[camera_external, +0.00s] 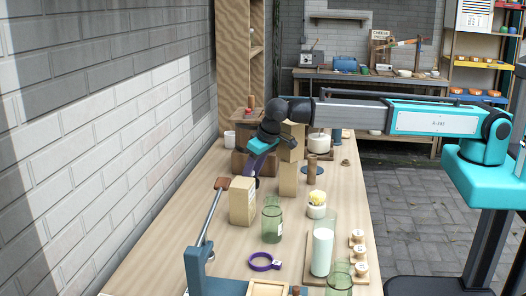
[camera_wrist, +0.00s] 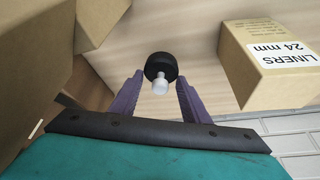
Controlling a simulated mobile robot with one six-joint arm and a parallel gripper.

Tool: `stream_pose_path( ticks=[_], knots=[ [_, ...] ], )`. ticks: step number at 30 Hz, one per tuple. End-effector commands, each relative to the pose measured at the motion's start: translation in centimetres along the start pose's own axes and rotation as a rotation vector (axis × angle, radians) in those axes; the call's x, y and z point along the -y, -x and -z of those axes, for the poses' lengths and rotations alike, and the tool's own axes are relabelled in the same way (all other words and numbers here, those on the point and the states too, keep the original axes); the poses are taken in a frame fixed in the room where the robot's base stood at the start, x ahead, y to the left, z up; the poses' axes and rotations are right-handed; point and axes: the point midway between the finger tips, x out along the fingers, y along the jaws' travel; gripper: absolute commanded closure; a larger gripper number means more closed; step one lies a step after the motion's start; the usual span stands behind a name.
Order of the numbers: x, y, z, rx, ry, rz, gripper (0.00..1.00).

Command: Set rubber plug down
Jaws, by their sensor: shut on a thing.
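The rubber plug (camera_wrist: 160,65) is a round black piece with a pale nub facing the wrist camera. It sits between the tips of the purple fingers of my gripper (camera_wrist: 157,84), which is shut on it. In the external view my gripper (camera_external: 254,174) points down over the wooden bench (camera_external: 180,215), behind a cardboard box (camera_external: 242,203). I cannot make out the plug there, and I cannot tell whether it touches the bench.
The "LINERS 24 mm" box (camera_wrist: 265,75) stands close on the right in the wrist view, with more brown boxes (camera_wrist: 35,50) on the left. A green glass jar (camera_external: 272,222) and a lever tool (camera_external: 207,225) stand nearer the camera. A brick wall (camera_external: 110,130) runs along the left.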

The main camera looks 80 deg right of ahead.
Motion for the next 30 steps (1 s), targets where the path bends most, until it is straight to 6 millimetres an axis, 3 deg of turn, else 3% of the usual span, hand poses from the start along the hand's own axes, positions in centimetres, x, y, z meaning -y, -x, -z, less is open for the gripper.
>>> stream_pose_path(
  ticks=[10, 21, 30],
  knots=[
    [0.0, -0.3, -0.1, 0.001, 0.000, 0.000, 0.80],
    [0.0, -3.1, -1.3, 0.001, 0.000, -0.001, 0.80],
    [0.0, -3.6, -1.5, 0.000, -0.001, 0.000, 0.80]
  ],
)
